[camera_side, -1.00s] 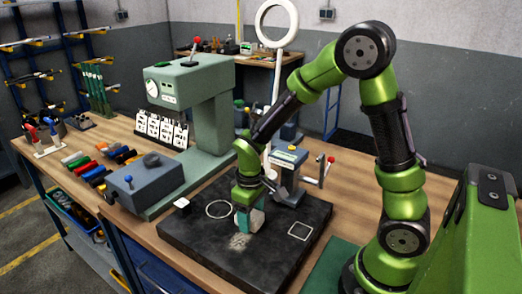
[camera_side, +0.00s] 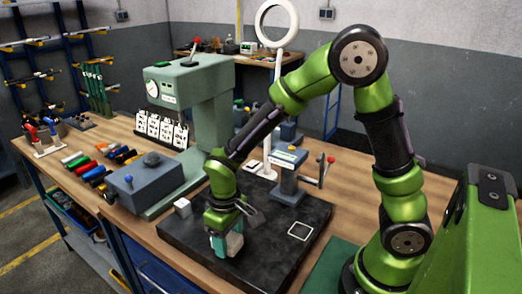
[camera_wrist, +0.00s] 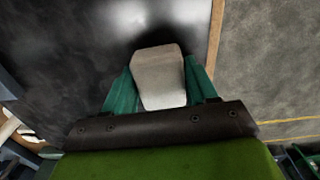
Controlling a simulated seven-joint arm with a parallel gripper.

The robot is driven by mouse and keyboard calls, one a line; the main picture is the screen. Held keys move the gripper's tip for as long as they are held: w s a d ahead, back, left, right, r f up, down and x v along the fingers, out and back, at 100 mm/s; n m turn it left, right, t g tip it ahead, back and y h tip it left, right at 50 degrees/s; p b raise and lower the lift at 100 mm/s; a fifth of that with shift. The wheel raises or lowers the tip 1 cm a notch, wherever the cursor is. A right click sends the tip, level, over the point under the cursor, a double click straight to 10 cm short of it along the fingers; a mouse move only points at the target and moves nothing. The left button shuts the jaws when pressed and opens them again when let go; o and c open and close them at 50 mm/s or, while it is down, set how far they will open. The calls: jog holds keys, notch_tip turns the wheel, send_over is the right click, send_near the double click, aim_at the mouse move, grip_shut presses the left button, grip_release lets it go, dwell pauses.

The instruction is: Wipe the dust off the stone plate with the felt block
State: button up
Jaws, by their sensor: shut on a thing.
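The stone plate (camera_side: 277,248) is a dark slab lying on the wooden bench, with a white square outline on its right part. My gripper (camera_side: 226,246) is low over the plate's front left part, near its front edge. In the wrist view its teal fingers are shut on the pale grey felt block (camera_wrist: 158,80). The block's underside is hidden, so I cannot tell whether it touches the plate. Hazy lighter smears show on the plate in the wrist view (camera_wrist: 90,45). No distinct dust patch shows in the side view; my gripper covers part of that area.
A small pale cube (camera_side: 182,207) sits at the plate's left corner. A grey device with a blue-knobbed lever (camera_side: 147,180) and a green press (camera_side: 205,130) stand to the left. A small stand with a red-knobbed lever (camera_side: 290,180) stands at the plate's back.

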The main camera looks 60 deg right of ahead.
jog(key=shift+a, duration=0.55)
jog(key=shift+d+r, duration=0.1)
jog(key=shift+r, duration=4)
